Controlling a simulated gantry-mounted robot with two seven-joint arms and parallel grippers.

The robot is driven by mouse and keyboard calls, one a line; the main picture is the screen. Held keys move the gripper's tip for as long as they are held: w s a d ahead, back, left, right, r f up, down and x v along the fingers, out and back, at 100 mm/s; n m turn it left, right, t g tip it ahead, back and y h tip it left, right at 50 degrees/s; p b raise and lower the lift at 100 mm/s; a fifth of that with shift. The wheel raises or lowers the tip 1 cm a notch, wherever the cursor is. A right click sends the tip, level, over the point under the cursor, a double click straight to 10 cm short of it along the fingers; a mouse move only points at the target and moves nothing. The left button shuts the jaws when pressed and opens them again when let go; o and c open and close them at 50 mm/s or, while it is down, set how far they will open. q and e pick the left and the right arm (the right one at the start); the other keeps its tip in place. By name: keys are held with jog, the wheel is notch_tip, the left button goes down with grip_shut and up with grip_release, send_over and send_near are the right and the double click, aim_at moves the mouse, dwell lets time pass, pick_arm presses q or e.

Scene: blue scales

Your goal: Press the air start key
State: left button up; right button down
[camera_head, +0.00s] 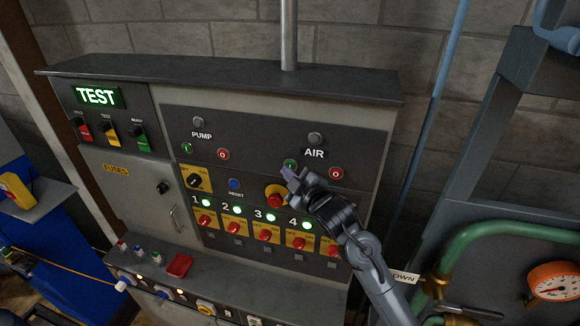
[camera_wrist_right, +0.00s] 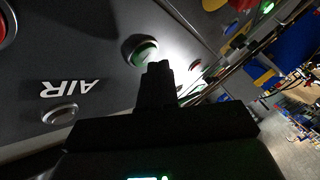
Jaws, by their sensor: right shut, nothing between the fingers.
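The air start key is a small green button (camera_head: 290,164) below the AIR label (camera_head: 314,154) on the dark control panel. My right gripper (camera_head: 287,173) is shut and empty, with its tips at the lower edge of that button. In the right wrist view the green button (camera_wrist_right: 143,50) stands just beyond the shut fingertips (camera_wrist_right: 160,66). I cannot tell whether the tips touch it. The red air stop button (camera_head: 336,173) is to the right of it. My left gripper is not in view.
A red emergency knob (camera_head: 276,197) on a yellow base sits just below my right gripper. The pump's green button (camera_head: 187,148) and red button (camera_head: 223,154) are farther left. A green pipe (camera_head: 500,232) and a pressure gauge (camera_head: 552,283) stand at the right.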

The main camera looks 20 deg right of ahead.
jog(key=shift+w+d, duration=0.25)
jog(key=shift+w, duration=0.05)
dwell(0.6)
jog(key=shift+s+a, duration=0.1)
jog(key=shift+s, duration=0.05)
jog(key=shift+s+a+p, duration=0.35)
jog(key=shift+s, duration=0.15)
dwell(0.5)
jog(key=s+a, duration=0.1)
jog(key=s, duration=0.1)
jog(key=s+a, duration=0.2)
jog(key=shift+a, duration=0.1)
dwell(0.9)
